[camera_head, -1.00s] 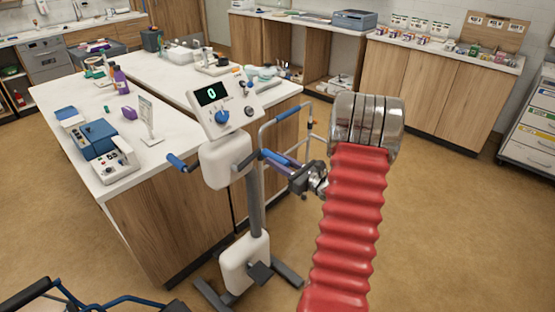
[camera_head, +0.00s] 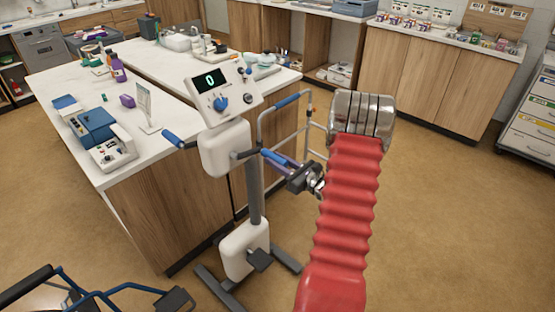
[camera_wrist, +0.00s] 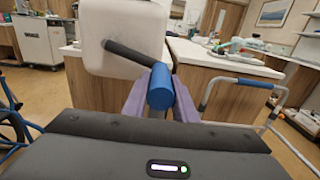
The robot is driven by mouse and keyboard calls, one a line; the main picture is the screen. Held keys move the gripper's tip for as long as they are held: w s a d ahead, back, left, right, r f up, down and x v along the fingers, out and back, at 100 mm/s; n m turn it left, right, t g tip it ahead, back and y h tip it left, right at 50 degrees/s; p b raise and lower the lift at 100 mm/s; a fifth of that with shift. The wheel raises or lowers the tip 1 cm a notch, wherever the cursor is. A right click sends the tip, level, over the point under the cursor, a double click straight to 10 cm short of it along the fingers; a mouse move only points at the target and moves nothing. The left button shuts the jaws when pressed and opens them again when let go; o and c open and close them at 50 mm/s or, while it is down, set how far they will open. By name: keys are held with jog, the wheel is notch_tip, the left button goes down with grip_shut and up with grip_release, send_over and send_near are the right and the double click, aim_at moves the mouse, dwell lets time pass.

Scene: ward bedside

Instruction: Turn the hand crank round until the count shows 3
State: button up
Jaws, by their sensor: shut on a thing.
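The crank machine (camera_head: 224,150) stands upright on a grey post, with a white body. Its display (camera_head: 209,81) reads 0. One blue crank handle (camera_head: 172,138) sticks out at the left. The other blue handle (camera_head: 274,157) is on the right, on a dark crank arm that also shows in the wrist view (camera_wrist: 130,53). My gripper (camera_head: 290,167) comes from the right and is shut on this right handle. In the wrist view the blue handle (camera_wrist: 160,88) sits between my purple fingers.
A white-topped counter (camera_head: 60,85) with bottles and devices stands behind and left of the machine. A walker frame (camera_head: 308,108) with a blue grip stands just behind my gripper. A blue-framed chair or walker (camera_head: 75,292) is at bottom left. Floor (camera_head: 440,220) on the right is clear.

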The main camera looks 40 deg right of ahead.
jog(key=a+f, duration=0.1)
jog(key=f, duration=0.1)
jog(key=a+f, duration=0.1)
jog(key=shift+a+f, duration=0.2)
jog(key=shift+f, duration=0.2)
jog(key=shift+s+a+f, duration=0.1)
jog(key=shift+a+f, duration=0.65)
jog(key=shift+a, duration=0.25)
jog(key=shift+a+f, duration=0.75)
jog(key=shift+a, duration=0.2)
jog(key=shift+s+a+f, duration=0.1)
jog(key=shift+a+f, duration=0.1)
jog(key=shift+a, duration=0.6)
jog(key=shift+a+f, duration=0.2)
jog(key=shift+a, duration=0.65)
jog(key=shift+s+a+f, duration=0.1)
jog(key=shift+a+f, duration=0.1)
jog(key=shift+a, duration=0.6)
jog(key=shift+a+r, duration=0.2)
jog(key=shift+a, duration=0.6)
jog(key=shift+a+r, duration=0.25)
jog(key=shift+a, duration=0.55)
jog(key=shift+a+r, duration=0.2)
jog(key=shift+a, duration=0.6)
